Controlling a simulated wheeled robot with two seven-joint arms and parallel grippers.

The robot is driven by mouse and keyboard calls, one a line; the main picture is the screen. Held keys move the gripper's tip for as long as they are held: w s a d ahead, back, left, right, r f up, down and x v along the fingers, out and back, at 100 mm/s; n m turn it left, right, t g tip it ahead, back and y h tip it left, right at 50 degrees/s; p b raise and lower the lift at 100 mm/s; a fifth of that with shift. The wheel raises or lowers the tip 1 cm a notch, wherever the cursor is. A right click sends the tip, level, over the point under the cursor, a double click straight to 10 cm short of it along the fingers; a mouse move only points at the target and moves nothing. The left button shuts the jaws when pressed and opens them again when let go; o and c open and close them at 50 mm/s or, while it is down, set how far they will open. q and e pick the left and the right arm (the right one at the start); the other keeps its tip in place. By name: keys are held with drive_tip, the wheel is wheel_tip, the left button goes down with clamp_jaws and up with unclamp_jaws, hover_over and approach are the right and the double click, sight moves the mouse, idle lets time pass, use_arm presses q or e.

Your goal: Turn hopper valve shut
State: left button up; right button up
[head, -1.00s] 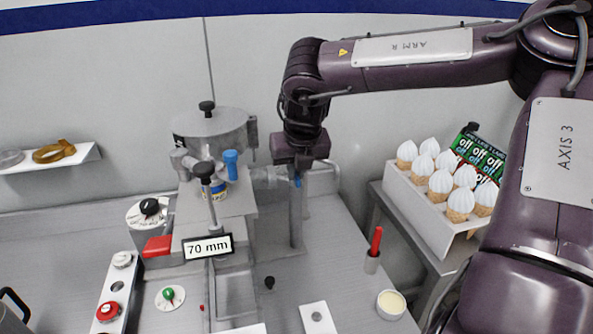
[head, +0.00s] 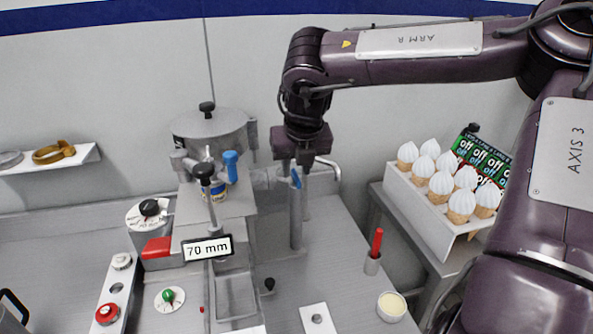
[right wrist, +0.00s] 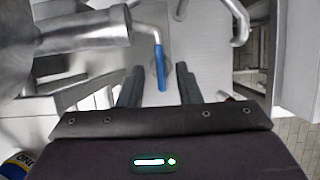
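The steel hopper (head: 210,135) with a black-knobbed lid stands on the machine at the back. A blue-sleeved valve lever hangs from a metal pipe; in the right wrist view the blue lever (right wrist: 161,68) points downward, and in the head view the blue lever (head: 296,178) shows just below my right gripper (head: 297,166). My right gripper's two dark fingers (right wrist: 158,84) are apart, one on each side of the lever, with gaps to both. I cannot tell how deep the lever sits between them. My left gripper is out of view.
A blue knob (head: 231,166) and a black-knobbed post (head: 204,174) stand left of my right gripper. A 70 mm sign (head: 207,248) is in front. A rack of cones (head: 420,205) stands right. A red-handled tool (head: 376,243) and a small bowl (head: 391,305) sit front right.

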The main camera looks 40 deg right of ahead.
drive_tip(key=v, duration=0.6)
drive_tip(key=shift+b, duration=0.3)
